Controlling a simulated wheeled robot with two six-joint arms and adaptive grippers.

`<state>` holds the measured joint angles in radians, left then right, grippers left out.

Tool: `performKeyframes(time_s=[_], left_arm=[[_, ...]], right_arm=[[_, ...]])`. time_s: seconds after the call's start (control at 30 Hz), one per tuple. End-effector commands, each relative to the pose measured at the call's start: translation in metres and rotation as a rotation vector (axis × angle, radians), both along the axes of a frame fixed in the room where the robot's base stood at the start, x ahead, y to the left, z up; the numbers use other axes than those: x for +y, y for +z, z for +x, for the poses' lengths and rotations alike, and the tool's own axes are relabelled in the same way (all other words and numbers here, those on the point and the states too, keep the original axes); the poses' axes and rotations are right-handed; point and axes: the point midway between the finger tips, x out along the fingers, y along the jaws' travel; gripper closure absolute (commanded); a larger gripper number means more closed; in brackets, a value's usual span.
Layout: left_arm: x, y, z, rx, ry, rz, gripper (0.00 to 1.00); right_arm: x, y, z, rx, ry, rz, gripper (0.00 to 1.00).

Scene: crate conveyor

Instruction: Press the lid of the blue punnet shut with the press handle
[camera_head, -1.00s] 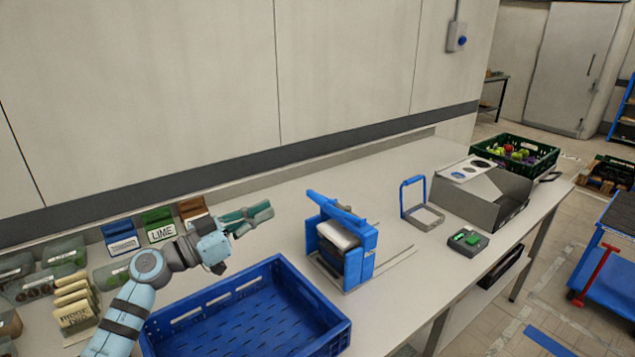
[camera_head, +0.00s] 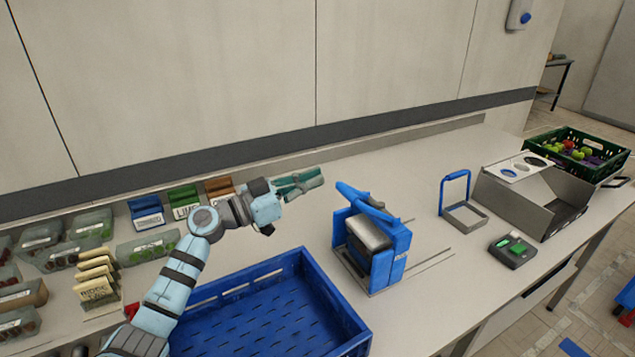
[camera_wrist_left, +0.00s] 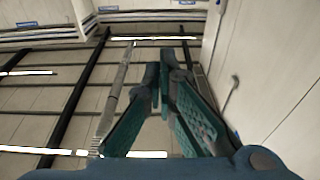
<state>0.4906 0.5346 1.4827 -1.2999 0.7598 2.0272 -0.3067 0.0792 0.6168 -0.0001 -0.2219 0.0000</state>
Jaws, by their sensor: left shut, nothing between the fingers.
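The press (camera_head: 388,268) is a blue frame on a metal base on the bench, right of my left gripper. Its blue press handle (camera_head: 358,198) slants down to the right above a dark block with pale sides (camera_head: 370,236). I cannot make out a blue punnet or its lid; whether one sits inside the press is hidden. My left gripper (camera_head: 312,178) has teal fingers, shut and empty, up in front of the wall and left of the handle, apart from it. The fingertips (camera_wrist_left: 165,72) also meet in the left wrist view. My right gripper is not in view.
A blue crate (camera_head: 340,318) stands in front of the press. Clear punnets (camera_head: 90,226) and coloured card boxes (camera_head: 147,212) line the left. A blue-handled frame (camera_head: 456,176), a scale (camera_head: 512,250), a metal box (camera_head: 520,205) and a green crate (camera_head: 600,148) stand right.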

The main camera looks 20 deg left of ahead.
Motion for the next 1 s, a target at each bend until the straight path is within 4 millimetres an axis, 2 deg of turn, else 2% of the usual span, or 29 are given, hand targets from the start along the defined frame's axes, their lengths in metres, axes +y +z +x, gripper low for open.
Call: performKeyframes(time_s=[0.37,0.5,0.6,1.0], left_arm=[[-0.051,0.013,0.061,-0.001,-0.002,-0.004,1.0],[-0.048,-0.014,0.058,0.004,0.0,0.0,1.0],[-0.047,-0.023,0.056,0.002,0.0,0.001,1.0],[-0.046,-0.028,0.055,0.001,0.0,0.001,1.0]], right_arm=[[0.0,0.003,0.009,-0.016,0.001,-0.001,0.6],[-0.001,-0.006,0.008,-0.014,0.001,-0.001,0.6],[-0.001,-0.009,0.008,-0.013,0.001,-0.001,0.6],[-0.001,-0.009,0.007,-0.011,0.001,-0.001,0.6]])
